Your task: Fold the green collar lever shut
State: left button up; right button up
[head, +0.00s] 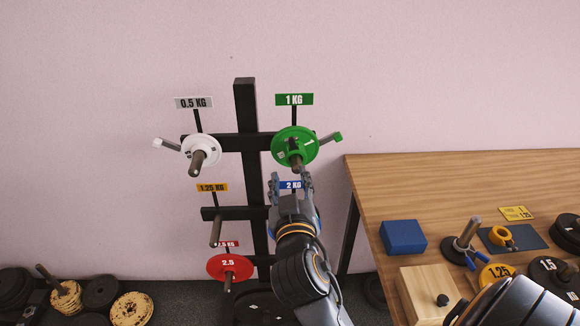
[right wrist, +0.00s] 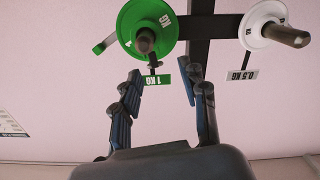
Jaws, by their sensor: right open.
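The green 1 KG plate (head: 295,146) hangs on a peg at the upper right of the black rack. A grey collar lever with a green tip (head: 336,137) sticks out to the right, slightly upward, past the plate's rim. In the right wrist view, turned upside down, the plate (right wrist: 148,28) is at the top and the lever (right wrist: 105,43) points left and down. My right gripper (head: 291,180) is just below the plate in the head view, fingers spread and empty. Its fingers (right wrist: 162,72) stand apart below the plate in the wrist view. My left gripper is not in view.
A white plate (head: 200,153) with its own lever (head: 167,144) is on the upper left peg. A red plate (head: 229,267) hangs lower. A wooden table (head: 440,180) with a blue block (head: 403,237) stands at right. Loose plates lie on the floor at left.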

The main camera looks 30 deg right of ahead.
aim_at(291, 141)
jog(key=shift+m+h, duration=0.3)
jog(key=shift+w+d+r+p, duration=0.25)
jog(key=shift+w+d+r, duration=0.2)
jog(key=shift+w+d, duration=0.55)
jog(key=shift+w+d+r+p, duration=0.35)
jog(key=shift+w+d, duration=0.3)
jog(key=shift+w, duration=0.6)
jog(key=shift+w+d+r+p, duration=0.15)
jog(key=shift+w+d+r, duration=0.35)
jog(key=shift+w+d, duration=0.5)
jog(key=shift+w+a, duration=0.1)
jog(key=shift+a, duration=0.05)
jog(key=c, duration=0.6)
jog(key=shift+o, duration=0.2)
